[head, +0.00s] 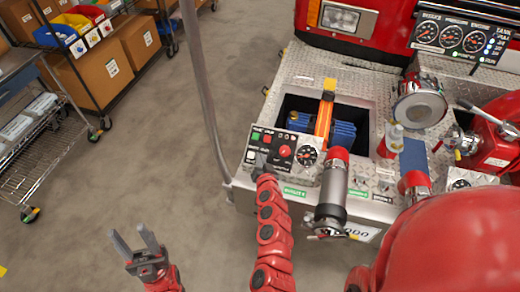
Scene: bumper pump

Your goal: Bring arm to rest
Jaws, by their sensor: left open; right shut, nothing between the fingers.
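My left gripper (136,245) is open and empty at the lower left, with its two grey fingers pointing up over the bare floor. The panel has a green button, a red knob and other small controls. A gauge (307,156) sits right of it.
The diamond-plate bumper (362,87) has an open well with a blue hose (343,131) and an orange strap. A silver pipe fitting (331,199) stands right of my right arm. A grey pole (202,75) rises left of the bumper. Shelving carts (40,135) stand at left; floor between is clear.

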